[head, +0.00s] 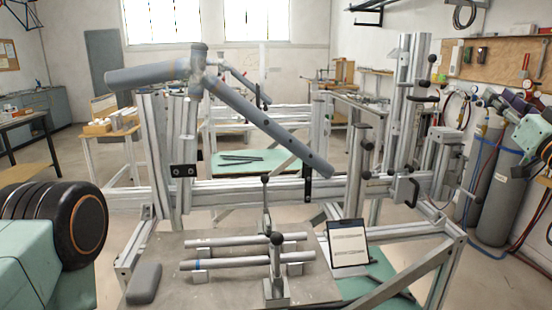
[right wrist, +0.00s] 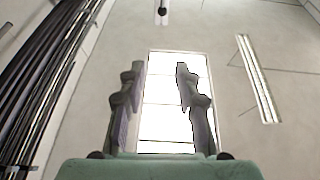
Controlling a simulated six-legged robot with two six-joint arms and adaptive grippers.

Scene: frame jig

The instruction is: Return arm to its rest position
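My right gripper (head: 499,104) shows at the right edge of the head view, raised beside the gas cylinders and clear of the frame jig. In the right wrist view its two fingers (right wrist: 159,80) stand apart with nothing between them, against the ceiling and a bright skylight. A teal and black part of my own body fills the lower left of the head view. My left gripper is not in view.
The frame jig (head: 330,190) holds a grey tube frame (head: 260,115) in the middle. Two tubes (head: 248,261), a grey block (head: 144,283) and a clipboard (head: 348,246) are on the bench in front. Grey cylinders (head: 500,180) and hoses stand at the right.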

